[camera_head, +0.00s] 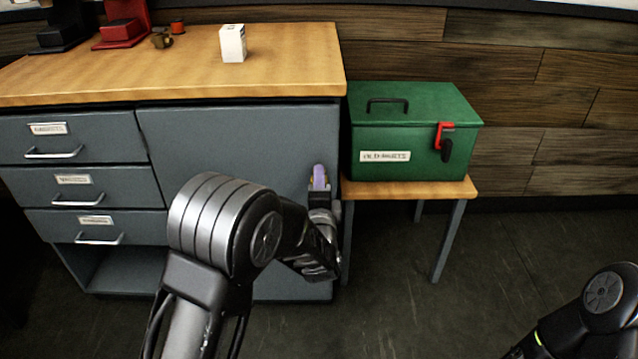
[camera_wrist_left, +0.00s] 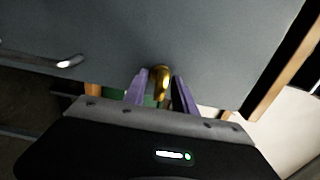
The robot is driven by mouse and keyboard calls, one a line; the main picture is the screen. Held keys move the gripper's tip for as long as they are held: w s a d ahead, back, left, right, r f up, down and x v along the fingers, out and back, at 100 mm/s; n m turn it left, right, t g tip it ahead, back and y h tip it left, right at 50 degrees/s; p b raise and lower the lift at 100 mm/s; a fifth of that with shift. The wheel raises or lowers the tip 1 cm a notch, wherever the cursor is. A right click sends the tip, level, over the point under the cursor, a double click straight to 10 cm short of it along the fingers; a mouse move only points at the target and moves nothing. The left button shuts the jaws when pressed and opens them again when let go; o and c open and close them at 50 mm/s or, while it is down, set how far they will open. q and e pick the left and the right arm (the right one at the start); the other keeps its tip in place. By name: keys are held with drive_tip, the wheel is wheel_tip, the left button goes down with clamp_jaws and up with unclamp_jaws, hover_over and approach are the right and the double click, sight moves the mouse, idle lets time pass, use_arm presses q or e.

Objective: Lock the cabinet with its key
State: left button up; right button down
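The grey cabinet (camera_head: 230,150) stands at left, its door closed at the right of the drawers. My left gripper (camera_head: 320,178) is at the right side of this door; mostly its purple finger shows there. In the left wrist view, the purple fingers (camera_wrist_left: 160,85) stand on both sides of a small gold piece, which looks like the key (camera_wrist_left: 161,78), against the grey door (camera_wrist_left: 190,40).
A green box (camera_head: 415,105) with a red latch stands on a small wooden table (camera_head: 455,188) right of the cabinet. A white carton (camera_head: 232,43), a red machine (camera_head: 122,24) and small parts sit on the cabinet top. The floor at right is clear.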

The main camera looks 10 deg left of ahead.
use_arm(q)
clamp_jaws()
idle(0.6)
